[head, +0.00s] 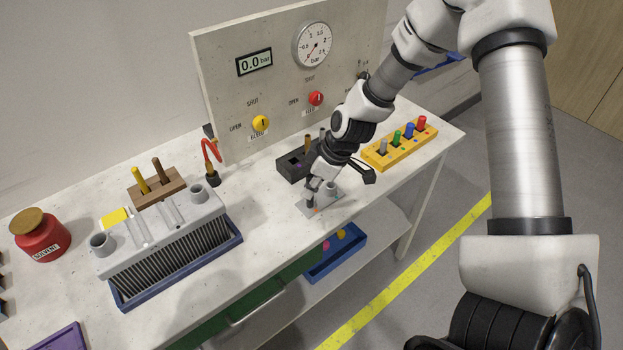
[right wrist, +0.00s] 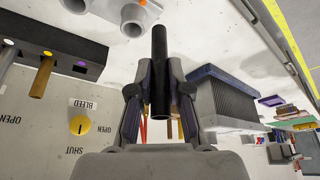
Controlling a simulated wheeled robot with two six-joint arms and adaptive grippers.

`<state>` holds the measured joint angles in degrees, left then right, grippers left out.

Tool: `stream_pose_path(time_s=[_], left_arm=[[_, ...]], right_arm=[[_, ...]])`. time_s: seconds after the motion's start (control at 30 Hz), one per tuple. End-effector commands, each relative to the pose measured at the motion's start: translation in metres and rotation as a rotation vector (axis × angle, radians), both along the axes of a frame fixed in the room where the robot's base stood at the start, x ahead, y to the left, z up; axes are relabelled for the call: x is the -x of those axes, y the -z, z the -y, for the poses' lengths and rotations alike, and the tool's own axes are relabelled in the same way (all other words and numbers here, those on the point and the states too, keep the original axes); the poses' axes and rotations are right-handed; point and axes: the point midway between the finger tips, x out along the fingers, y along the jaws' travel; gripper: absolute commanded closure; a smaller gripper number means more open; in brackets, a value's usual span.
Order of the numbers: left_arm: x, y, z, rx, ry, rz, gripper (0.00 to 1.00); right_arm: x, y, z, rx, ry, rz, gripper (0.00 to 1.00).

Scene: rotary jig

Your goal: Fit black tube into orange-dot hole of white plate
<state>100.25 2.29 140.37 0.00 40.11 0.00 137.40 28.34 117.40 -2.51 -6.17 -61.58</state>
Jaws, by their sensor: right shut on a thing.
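The black tube (right wrist: 159,45) is clamped between the two fingers of my right gripper (right wrist: 159,68) in the right wrist view, and its free end sticks out past the fingertips. The white plate (head: 334,200), light grey here, lies near the bench's front edge with grey round sockets. Its sockets (right wrist: 134,17) show at the top of the right wrist view, close to the tube's free end; an orange dot (right wrist: 143,3) is beside one. In the head view my right gripper (head: 313,192) is over the plate and hides part of it. I cannot tell whether tube and plate touch. My left gripper is not in view.
A dark block (head: 290,168) with pegs stands behind the plate. A yellow rack (head: 376,160) with coloured pegs is to the right. A grey finned unit (head: 165,236) in a blue tray is to the left. The gauge panel (head: 225,100) stands behind.

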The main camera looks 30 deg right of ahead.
Motion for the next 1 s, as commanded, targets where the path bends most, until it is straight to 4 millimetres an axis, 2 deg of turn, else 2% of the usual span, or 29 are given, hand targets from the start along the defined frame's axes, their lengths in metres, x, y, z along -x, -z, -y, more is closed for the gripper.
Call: stream_pose_path(time_s=[0.1, 0.27, 0.3, 0.43, 0.67, 0.87, 0.9, 0.93, 1.0], left_arm=[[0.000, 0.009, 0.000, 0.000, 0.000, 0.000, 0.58], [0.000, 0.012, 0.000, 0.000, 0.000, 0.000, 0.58], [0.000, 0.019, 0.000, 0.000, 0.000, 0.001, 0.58], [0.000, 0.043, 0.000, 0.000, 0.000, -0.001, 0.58], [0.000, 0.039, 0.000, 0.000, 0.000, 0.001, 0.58], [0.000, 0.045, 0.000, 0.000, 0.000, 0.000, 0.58], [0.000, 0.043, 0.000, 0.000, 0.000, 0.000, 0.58], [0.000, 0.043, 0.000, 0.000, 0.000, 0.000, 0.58], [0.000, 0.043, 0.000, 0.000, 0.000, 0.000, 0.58]], right_arm=[[-0.017, 0.006, 0.012, 0.000, 0.000, 0.001, 1.00], [-0.029, 0.006, 0.021, 0.001, 0.000, 0.001, 1.00], [-0.031, 0.014, 0.023, 0.000, 0.001, -0.002, 1.00], [-0.030, 0.042, 0.022, -0.001, 0.000, -0.001, 1.00], [-0.030, 0.039, 0.021, 0.000, -0.001, 0.000, 1.00], [-0.030, 0.045, 0.021, 0.000, -0.001, 0.000, 1.00], [-0.030, 0.043, 0.021, 0.000, -0.001, 0.000, 0.69], [-0.029, 0.043, 0.021, 0.000, -0.001, 0.000, 0.58], [-0.029, 0.043, 0.021, 0.000, -0.001, 0.000, 0.58]])
